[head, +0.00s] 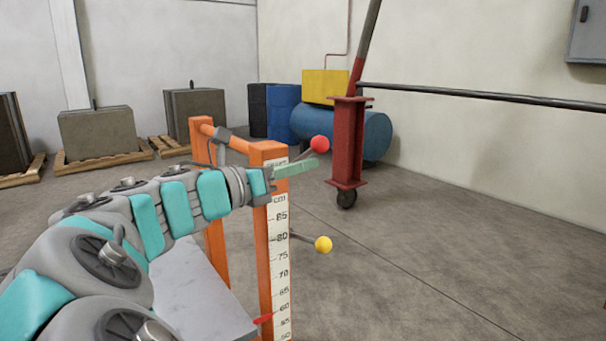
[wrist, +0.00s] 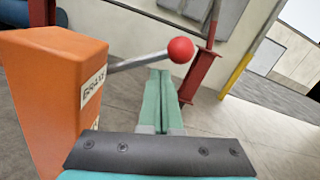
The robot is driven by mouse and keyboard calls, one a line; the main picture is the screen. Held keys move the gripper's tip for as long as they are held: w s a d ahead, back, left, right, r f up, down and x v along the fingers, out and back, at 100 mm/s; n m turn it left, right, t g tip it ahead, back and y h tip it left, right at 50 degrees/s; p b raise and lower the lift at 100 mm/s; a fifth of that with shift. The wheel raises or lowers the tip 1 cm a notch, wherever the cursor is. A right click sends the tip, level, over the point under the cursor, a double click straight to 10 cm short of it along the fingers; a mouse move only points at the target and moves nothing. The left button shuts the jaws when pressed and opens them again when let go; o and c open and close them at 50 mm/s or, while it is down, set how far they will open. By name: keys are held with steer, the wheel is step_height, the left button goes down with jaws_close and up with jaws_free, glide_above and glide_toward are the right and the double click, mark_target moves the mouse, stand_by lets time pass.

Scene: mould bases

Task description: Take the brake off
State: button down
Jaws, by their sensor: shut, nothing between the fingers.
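The brake lever is a grey rod with a red ball knob (head: 320,143). It comes out near the top of an orange post (head: 268,156). In the wrist view the red knob (wrist: 181,50) is at the top middle, and the post (wrist: 52,100) at left bears a label (wrist: 93,87) that seems to read BRAKE. My gripper (head: 312,164) has its pale green fingers together and empty, just below the knob in the head view. In the wrist view the fingertips (wrist: 159,74) lie below the rod, left of the knob. I cannot tell whether they touch the lever.
A second lever with a yellow knob (head: 323,244) sticks out lower on the post, beside a centimetre scale (head: 281,250). A red wheeled frame (head: 347,145) stands behind to the right. Concrete blocks on pallets (head: 98,133) line the back. The floor at right is clear.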

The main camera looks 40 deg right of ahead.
steer(key=shift+w+r, duration=0.15)
steer(key=shift+r, duration=0.2)
steer(key=shift+r, duration=0.1)
stand_by(0.3)
